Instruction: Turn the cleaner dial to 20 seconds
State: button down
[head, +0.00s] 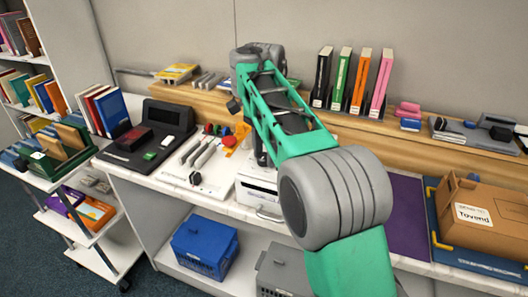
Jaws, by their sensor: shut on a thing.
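A white box-shaped device (258,192), which looks like the cleaner, stands on the white counter just left of my big grey elbow joint. A dark slot or band runs across its front. My arm covers its top and right side. The dial and its markings are hidden, so its setting cannot be read. My arm reaches over the counter and bends down behind its own green link. A small part of my gripper (260,152) shows just above the device. It is shut, seemingly on the dial, but the fingertips and the contact are hidden.
Binders (340,78) stand on the wooden ledge behind. A brown case (482,216) is at the right. A blue crate (205,246) sits on the lower shelf.

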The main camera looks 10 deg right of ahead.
aim_at(265, 155)
jog(key=m, duration=0.5)
dwell(0.5)
jog(key=c, duration=0.9)
grip_release()
jog(key=shift+r, duration=0.1)
notch_tip(265, 155, up, 8)
jog(key=p, duration=0.7)
jog(key=shift+w+p, duration=0.1)
jog(key=shift+p, duration=0.25)
jog(key=shift+f, duration=0.2)
